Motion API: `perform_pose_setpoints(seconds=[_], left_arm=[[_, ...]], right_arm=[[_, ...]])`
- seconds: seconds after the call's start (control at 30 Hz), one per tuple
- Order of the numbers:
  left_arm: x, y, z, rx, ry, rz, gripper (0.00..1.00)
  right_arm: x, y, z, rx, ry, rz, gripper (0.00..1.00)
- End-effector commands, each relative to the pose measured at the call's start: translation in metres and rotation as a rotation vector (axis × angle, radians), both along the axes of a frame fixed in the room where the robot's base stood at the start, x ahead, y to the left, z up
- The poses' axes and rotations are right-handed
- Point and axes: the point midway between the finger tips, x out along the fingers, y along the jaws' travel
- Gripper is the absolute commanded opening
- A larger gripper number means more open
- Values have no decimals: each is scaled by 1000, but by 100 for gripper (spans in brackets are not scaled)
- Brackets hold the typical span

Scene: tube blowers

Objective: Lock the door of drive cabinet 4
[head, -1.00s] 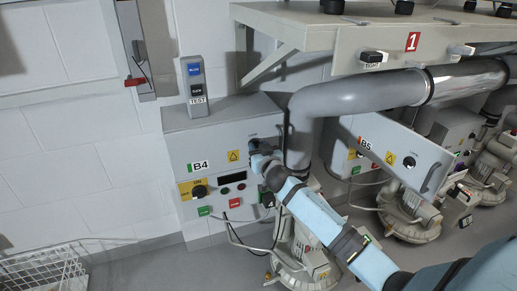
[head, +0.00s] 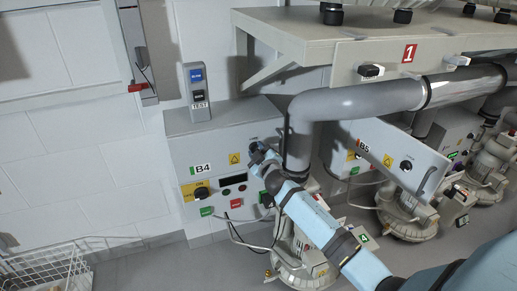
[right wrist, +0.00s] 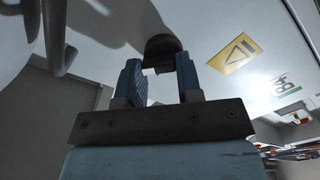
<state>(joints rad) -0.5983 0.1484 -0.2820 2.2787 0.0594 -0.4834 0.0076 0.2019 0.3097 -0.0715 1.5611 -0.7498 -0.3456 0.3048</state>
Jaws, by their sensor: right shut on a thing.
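The drive cabinet labelled B4 (head: 205,153) is a grey box on the left against the white wall, and its door looks shut. My right gripper (head: 257,150) is at the upper right of this door. In the right wrist view my right gripper (right wrist: 159,76) has its two blue-padded fingers on either side of a round black lock knob (right wrist: 163,46) on the door. It is shut on the knob, with a narrow piece between the fingertips. The knob is mostly hidden by the gripper in the head view. My left gripper is not in view.
A thick grey pipe (head: 300,130) rises close to the right of my gripper. Cabinet B5 (head: 385,148) stands further right. A grey shelf (head: 300,30) overhangs. A switch box (head: 197,92) stands on B4. A white wire basket (head: 50,270) is at the lower left.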

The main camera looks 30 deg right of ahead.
Motion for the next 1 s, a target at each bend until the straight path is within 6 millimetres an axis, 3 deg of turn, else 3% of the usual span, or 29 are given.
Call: perform_pose_setpoints(seconds=[0.2, 0.6, 1.0], left_arm=[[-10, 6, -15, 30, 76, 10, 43], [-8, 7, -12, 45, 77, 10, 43], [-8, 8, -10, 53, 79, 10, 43]], right_arm=[[0, 1, 1, -199, 49, 0, 9], [1, 3, 1, -552, 133, 0, 9], [1, 4, -1, -771, 185, 0, 9]])
